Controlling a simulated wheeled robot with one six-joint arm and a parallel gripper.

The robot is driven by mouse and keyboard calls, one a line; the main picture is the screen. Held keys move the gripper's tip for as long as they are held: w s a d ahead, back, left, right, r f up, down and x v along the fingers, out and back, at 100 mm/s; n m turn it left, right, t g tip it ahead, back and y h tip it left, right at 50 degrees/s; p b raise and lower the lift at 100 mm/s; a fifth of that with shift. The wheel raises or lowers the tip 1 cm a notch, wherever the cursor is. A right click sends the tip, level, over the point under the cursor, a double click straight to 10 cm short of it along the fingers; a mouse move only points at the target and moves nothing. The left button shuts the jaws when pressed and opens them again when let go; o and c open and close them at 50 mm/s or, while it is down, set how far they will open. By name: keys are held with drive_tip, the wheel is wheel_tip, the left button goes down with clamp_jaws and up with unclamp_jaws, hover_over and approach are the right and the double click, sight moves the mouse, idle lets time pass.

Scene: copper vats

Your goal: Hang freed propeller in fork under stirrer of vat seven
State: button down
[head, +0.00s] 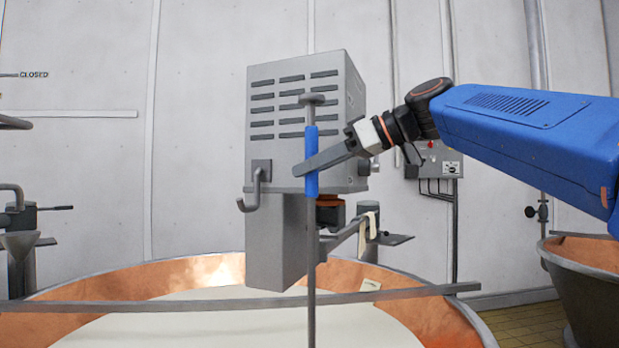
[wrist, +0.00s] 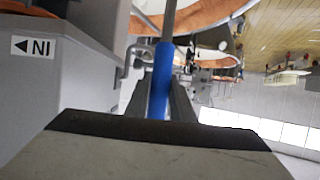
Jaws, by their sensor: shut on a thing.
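My gripper (head: 312,165) is shut on the blue sleeve (head: 312,150) of an upright grey rod with a flat knob on top. The sleeve also shows between the fingers in the wrist view (wrist: 160,82). The rod (head: 311,270) runs down past the bottom edge of the head view, so its lower end and any propeller are hidden. Behind it hangs the grey louvred stirrer housing (head: 280,110), with a hook (head: 255,190) at its left and a grey column below. A grey bracket (head: 340,238) shows low at its right; I cannot tell if it is the fork.
The copper vat (head: 150,278) holds pale liquid, and a grey bar (head: 200,306) crosses it in front. A pale cloth strip (head: 367,228) hangs by the bracket. A control box (head: 432,160) is on the wall. Another vat (head: 590,265) stands at right.

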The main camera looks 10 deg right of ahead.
sight(311, 100)
wheel_tip(311, 100, up, 13)
drive_tip(key=s+d, duration=0.1)
drive_tip(key=d, duration=0.1)
drive_tip(key=shift+s+d, duration=0.3)
drive_tip(key=shift+d, duration=0.05)
idle(1.1)
drive_tip(key=shift+a, duration=0.1)
idle(0.5)
